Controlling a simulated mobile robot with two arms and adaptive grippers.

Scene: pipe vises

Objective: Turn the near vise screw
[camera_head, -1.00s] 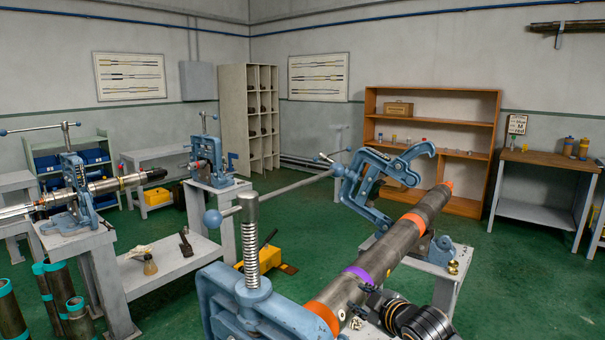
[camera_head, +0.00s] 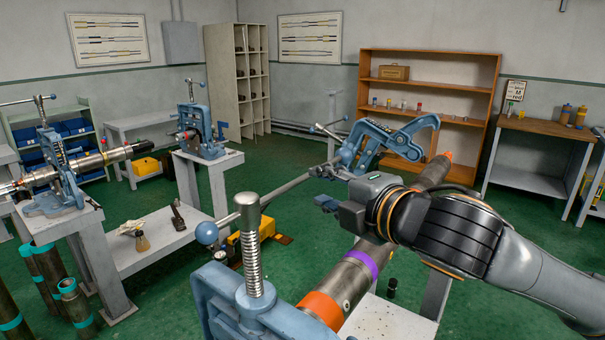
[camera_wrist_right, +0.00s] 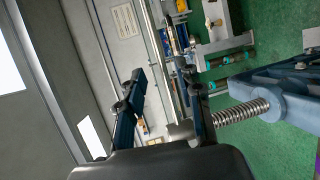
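The near vise (camera_head: 225,305) is blue and stands at the bottom of the head view, cut off by the frame edge. Its upright threaded steel screw (camera_head: 250,250) has a long handle bar (camera_head: 285,187) through its head, with a blue ball at the near end. My right gripper (camera_head: 324,188) is open, right of the screw head and close to the bar's far part; contact cannot be told. In the right wrist view the open fingers (camera_wrist_right: 166,92) show, with the screw (camera_wrist_right: 242,112) at the right, its end partly behind one finger. My left gripper is out of view.
A dark pipe with orange and purple bands (camera_head: 345,287) runs from the near vise toward an open blue vise (camera_head: 385,140). My right arm covers part of it. Other vises stand on benches at the left.

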